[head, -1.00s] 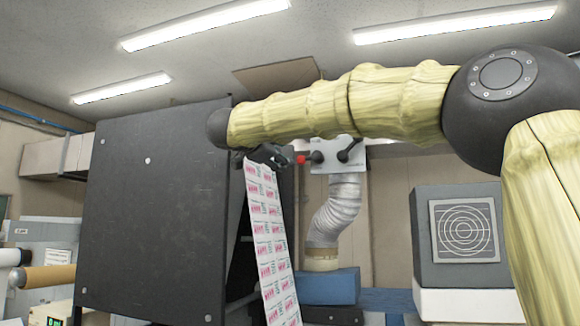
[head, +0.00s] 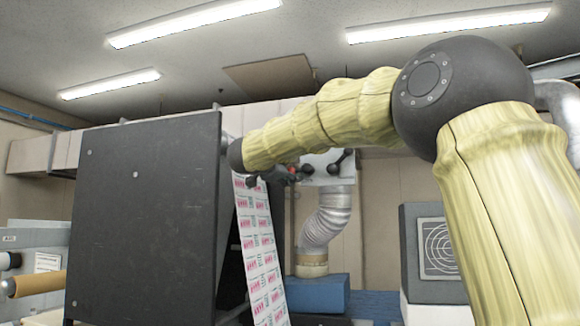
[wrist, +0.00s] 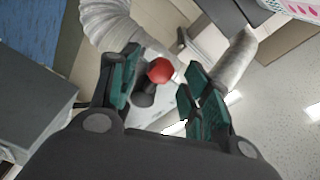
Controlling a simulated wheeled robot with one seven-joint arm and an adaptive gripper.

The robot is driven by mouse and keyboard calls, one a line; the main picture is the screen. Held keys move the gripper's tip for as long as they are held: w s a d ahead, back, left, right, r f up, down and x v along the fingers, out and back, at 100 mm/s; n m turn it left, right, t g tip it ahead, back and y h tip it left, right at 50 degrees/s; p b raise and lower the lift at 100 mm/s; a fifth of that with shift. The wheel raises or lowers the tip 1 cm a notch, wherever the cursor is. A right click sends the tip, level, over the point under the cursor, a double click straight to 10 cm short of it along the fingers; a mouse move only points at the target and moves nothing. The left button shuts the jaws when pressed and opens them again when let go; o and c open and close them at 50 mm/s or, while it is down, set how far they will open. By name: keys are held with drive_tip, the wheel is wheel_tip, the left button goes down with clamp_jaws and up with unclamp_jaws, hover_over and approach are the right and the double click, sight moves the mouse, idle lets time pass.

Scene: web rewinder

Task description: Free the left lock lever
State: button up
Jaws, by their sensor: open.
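The left lock lever has a red ball knob (wrist: 160,71) on a black stem. In the wrist view the knob shows between the two teal-padded fingers of my open gripper (wrist: 162,88); I cannot tell whether the fingers touch it. A second lever (head: 338,160), all black, stands at the right of the panel.
A large dark plate (head: 145,215) stands at the left. A printed label web (head: 258,250) hangs just below my gripper. A ribbed duct (head: 327,220) runs down below the panel to a blue block (head: 318,294). A grey box (head: 425,250) stands at the right.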

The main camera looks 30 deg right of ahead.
drive_tip(key=shift+w+d+f, duration=0.2)
drive_tip(key=shift+w+d, duration=0.2)
drive_tip(key=shift+w, duration=0.2)
drive_tip(key=shift+s+r, duration=0.15)
drive_tip(key=shift+s, duration=0.15)
drive_tip(key=shift+w, duration=0.15)
drive_tip(key=c, duration=1)
drive_tip(key=shift+c, duration=0.2)
